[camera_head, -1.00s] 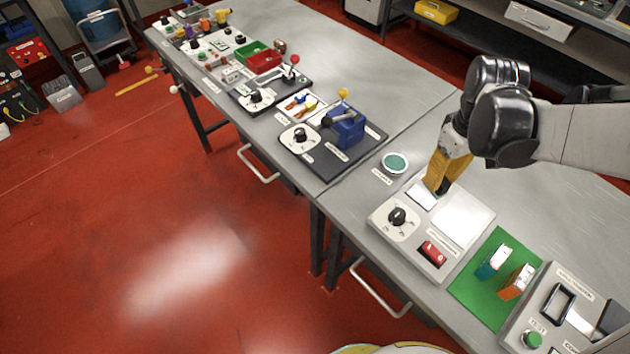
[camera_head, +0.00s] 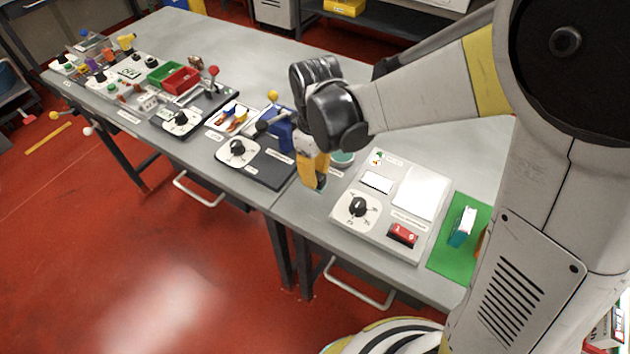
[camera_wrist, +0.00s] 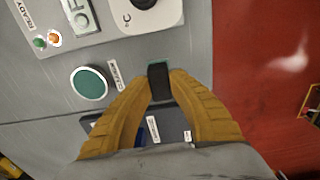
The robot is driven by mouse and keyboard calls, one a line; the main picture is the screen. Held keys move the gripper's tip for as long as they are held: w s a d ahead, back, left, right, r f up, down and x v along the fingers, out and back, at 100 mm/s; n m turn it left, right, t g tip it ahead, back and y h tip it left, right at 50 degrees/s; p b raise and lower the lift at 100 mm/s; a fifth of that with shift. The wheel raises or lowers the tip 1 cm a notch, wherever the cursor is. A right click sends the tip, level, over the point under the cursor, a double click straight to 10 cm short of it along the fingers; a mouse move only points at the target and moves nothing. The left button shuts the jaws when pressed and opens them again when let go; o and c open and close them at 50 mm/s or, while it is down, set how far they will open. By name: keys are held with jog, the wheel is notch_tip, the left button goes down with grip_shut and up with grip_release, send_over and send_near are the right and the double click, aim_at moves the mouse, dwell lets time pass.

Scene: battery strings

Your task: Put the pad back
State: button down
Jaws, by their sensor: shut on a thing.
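My gripper (camera_head: 318,184) is shut on a small dark block with a thin greenish edge, which I take for the pad (camera_wrist: 160,84). In the wrist view it sits between the two yellow fingers (camera_wrist: 162,75). The gripper is over the bench, left of the grey device with the white plate (camera_head: 421,192). A round green disc with a pale rim (camera_wrist: 89,84) lies on the bench beside the gripper. In the head view the disc (camera_head: 343,158) is partly hidden by my gripper. I cannot tell the held thing's height above the bench.
The grey device has a dial (camera_head: 357,207) and a red switch (camera_head: 403,234). A green mat (camera_head: 446,257) with a teal-and-white block (camera_head: 463,226) lies right of it, partly behind my arm. A dark board with a blue vise (camera_head: 279,133) is to the left.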

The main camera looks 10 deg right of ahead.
jog(key=shift+f+b, duration=0.7)
jog(key=shift+f, duration=1)
jog(key=shift+f, duration=0.25)
jog(key=c, duration=1.3)
grip_release()
jog(key=shift+c, duration=0.2)
jog(key=shift+r, duration=0.1)
